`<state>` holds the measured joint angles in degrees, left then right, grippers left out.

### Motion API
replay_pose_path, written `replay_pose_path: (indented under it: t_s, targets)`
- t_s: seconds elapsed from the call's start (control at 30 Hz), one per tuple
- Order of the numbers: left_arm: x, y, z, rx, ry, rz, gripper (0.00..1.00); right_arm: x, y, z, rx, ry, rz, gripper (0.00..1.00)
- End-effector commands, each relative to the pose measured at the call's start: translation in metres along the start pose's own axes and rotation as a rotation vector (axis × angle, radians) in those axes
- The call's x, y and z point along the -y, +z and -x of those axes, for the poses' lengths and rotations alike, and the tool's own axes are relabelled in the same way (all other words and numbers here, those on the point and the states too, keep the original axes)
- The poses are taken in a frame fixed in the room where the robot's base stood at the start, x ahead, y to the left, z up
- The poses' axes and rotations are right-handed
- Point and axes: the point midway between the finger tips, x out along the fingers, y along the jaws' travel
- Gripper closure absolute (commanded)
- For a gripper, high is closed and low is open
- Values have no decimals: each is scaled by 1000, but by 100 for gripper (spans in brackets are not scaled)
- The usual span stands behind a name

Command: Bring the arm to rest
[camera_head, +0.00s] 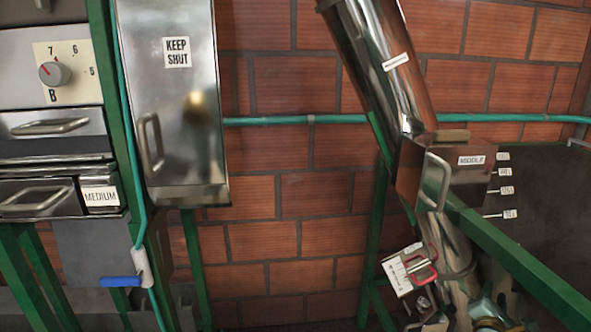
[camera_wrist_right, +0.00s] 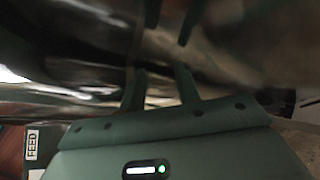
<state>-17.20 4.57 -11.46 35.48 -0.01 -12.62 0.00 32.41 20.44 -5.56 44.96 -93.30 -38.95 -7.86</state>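My right gripper (camera_wrist_right: 160,75) shows in the right wrist view. Its two dark fingers stand apart with nothing visible between them. They point at a shiny curved metal surface (camera_wrist_right: 75,40), which carries blurred reflections; I cannot tell whether they touch it. In the head view, pale teal and brass-coloured parts show low at the bottom right, partly cut off; I cannot make out fingertips there. My left gripper is in neither view.
A steel chute (camera_head: 385,65) runs down to a box with a handle (camera_head: 468,175). A green rail (camera_head: 530,265) slopes at the right. A "KEEP SHUT" cabinet (camera_head: 180,110) and drawers (camera_head: 55,150) stand left. A "FEED" label (camera_wrist_right: 33,141) shows in the wrist view.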

Motion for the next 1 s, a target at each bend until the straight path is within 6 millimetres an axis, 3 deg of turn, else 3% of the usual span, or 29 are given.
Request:
replay_pose_path:
  t_s: [0.13, 0.3, 0.5, 0.67, 0.7, 0.87, 1.0]
  targets:
    - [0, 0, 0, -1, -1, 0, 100, 24, -34, 9, -135, -149, -350, 68]
    - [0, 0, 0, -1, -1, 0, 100, 34, -73, 22, -276, -329, -830, 68]
    - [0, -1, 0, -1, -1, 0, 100, 18, -109, 39, -397, -521, -1450, 68]
    - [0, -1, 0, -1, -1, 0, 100, 1, -123, 48, -437, -643, -1895, 68]
    - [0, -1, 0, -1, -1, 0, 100, 20, -142, 69, -437, -692, -1853, 68]
    - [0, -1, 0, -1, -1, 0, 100, 79, -194, 142, -439, -850, -1766, 68]
    - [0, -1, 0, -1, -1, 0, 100, 139, -234, 227, -435, -1014, -1677, 68]
